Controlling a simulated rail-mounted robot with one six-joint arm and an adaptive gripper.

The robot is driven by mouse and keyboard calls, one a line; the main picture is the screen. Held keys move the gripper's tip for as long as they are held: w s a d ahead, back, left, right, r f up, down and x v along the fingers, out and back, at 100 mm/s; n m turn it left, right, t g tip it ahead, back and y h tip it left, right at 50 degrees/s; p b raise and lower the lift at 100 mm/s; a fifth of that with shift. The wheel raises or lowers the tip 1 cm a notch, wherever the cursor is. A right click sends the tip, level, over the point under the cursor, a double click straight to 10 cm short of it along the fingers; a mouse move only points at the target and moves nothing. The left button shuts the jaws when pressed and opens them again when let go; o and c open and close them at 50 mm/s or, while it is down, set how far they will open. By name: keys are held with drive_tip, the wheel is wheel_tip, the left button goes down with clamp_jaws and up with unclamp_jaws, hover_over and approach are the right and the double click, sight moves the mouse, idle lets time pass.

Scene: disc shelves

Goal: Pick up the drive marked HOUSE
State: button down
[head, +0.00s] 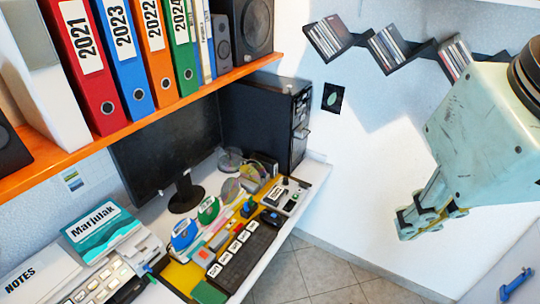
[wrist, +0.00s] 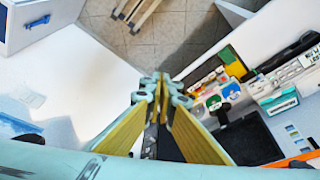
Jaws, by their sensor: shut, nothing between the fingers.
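Several small pieces with white labels stand in a row on a black strip (head: 247,252) on the desk in the head view. A further small white label (head: 277,191) shows on a grey device behind the strip. The lettering is too small for me to tell which piece, if any, reads HOUSE. My gripper (head: 425,225) hangs in the air at the right, before the white wall and well apart from the desk. In the wrist view its yellow-padded fingers (wrist: 160,76) meet at the tips, shut and empty.
A monitor (head: 165,150) and black computer tower (head: 268,120) stand at the desk's back. An orange shelf (head: 150,118) with year binders overhangs the desk. Zigzag disc shelves (head: 358,40) line the wall. A blue-handled box (wrist: 35,22) is at the wrist view's top left. Floor (head: 310,270) is clear between.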

drive_tip(key=c, duration=3.4)
unclamp_jaws()
drive_tip(key=shift+c, duration=0.2)
drive_tip(key=o, duration=1.5)
drive_tip(key=shift+w, duration=0.15)
